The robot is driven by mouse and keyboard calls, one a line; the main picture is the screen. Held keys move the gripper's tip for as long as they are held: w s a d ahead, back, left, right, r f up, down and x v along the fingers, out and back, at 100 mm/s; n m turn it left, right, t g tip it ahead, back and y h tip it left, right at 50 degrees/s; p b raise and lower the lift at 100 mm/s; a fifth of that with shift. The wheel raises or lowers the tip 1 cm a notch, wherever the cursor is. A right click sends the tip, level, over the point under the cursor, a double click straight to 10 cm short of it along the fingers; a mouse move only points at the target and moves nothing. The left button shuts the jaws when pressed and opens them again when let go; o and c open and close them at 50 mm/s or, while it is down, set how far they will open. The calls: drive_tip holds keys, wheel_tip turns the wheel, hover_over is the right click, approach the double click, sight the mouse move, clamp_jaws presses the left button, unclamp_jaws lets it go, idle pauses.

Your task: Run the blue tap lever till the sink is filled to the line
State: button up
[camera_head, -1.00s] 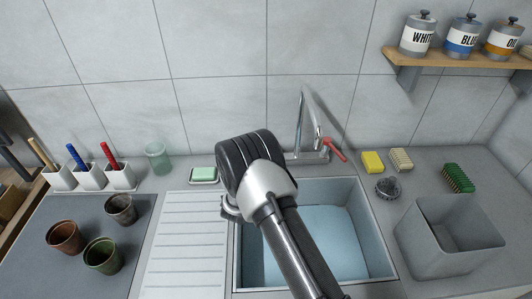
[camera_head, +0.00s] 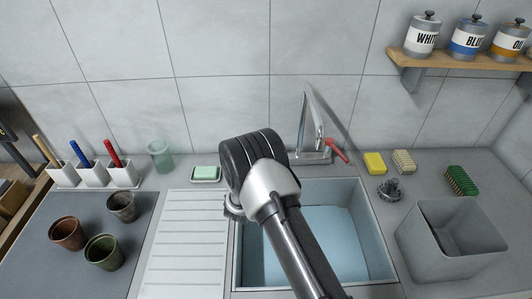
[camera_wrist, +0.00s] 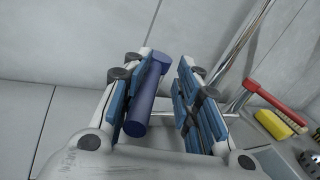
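The blue tap lever (camera_wrist: 147,100) shows in the wrist view between the fingers of my gripper (camera_wrist: 160,100). It lies close to the left finger, with a gap to the right finger. My gripper is open around it. In the head view my arm hides the fingers and the blue lever. The tap (camera_head: 310,130) stands behind the sink, with its red lever (camera_head: 338,150) on the right. The sink (camera_head: 368,215) has a pale blue surface (camera_head: 325,235) inside, partly behind my arm. I see no fill line and cannot make out a water stream.
A yellow sponge (camera_head: 375,163), a brush (camera_head: 461,180) and a grey bin (camera_head: 410,240) are right of the sink. A soap dish (camera_head: 206,174), a glass (camera_head: 160,156) and several pots are left. The ribbed drainboard (camera_head: 185,245) is clear.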

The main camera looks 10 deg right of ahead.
drive_tip(key=shift+a+f, duration=0.15)
drive_tip(key=shift+a, duration=0.05)
drive_tip(key=shift+s+a, duration=0.25)
drive_tip(key=shift+s, duration=0.2)
drive_tip(key=v, duration=1.1)
drive_tip(key=shift+d, duration=0.1)
drive_tip(key=shift+c, duration=0.2)
